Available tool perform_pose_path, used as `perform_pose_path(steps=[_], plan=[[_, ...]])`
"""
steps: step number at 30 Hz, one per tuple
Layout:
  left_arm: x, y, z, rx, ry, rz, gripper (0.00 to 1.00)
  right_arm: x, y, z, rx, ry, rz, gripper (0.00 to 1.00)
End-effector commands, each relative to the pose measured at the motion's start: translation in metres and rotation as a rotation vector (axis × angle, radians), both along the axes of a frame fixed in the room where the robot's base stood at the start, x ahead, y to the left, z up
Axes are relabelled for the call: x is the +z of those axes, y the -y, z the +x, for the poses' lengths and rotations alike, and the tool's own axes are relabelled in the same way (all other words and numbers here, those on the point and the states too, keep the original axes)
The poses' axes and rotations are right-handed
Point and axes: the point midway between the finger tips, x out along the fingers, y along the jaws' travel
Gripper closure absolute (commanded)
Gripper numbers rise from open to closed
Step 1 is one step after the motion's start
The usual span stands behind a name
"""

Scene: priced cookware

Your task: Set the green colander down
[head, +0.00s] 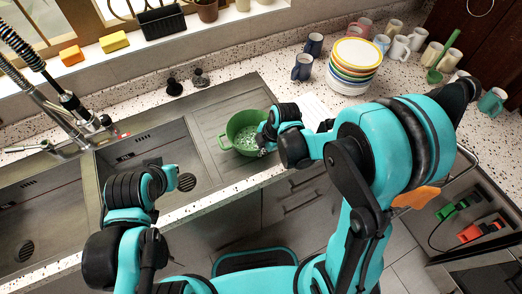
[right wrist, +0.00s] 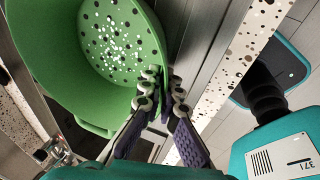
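The green colander (head: 238,122) is at the right end of the sink's drainboard in the head view, roughly upright. I cannot tell whether its base touches the drainboard. My right gripper (head: 268,133) is at the colander's right rim. In the right wrist view, the colander (right wrist: 70,50) fills the upper left, and the fingers of my right gripper (right wrist: 165,92) close on either side of its rim. My left gripper (head: 184,181) is over the sink's front edge, apart from the colander; its fingers are too small to read.
The grey drainboard (head: 212,112) has free room around the colander. The sink basin (head: 130,150) lies to its left. Sponges (head: 114,41) lie on the window ledge. A tall faucet (head: 45,90) stands at the left.

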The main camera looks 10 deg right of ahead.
Motion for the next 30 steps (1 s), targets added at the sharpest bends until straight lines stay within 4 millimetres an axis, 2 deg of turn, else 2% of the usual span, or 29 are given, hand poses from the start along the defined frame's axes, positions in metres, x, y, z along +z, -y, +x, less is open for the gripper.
perform_pose_path(steps=[8,11,21,26,30], plan=[[-0.003,0.000,0.000,0.000,0.000,0.000,1.00,-0.003,0.000,0.000,0.000,0.000,0.000,1.00],[-0.002,0.000,0.000,0.000,0.000,0.000,1.00,-0.002,0.000,0.000,0.000,0.000,0.000,0.74],[0.000,0.000,0.000,0.000,0.000,0.000,1.00,0.000,0.000,0.000,0.000,0.000,0.000,0.74],[0.008,0.000,0.000,0.000,0.000,0.000,1.00,0.019,0.004,-0.004,-0.002,0.000,0.000,0.74],[0.019,0.000,0.000,0.000,0.000,0.000,1.00,0.049,0.010,-0.010,-0.002,0.000,0.000,0.74]])
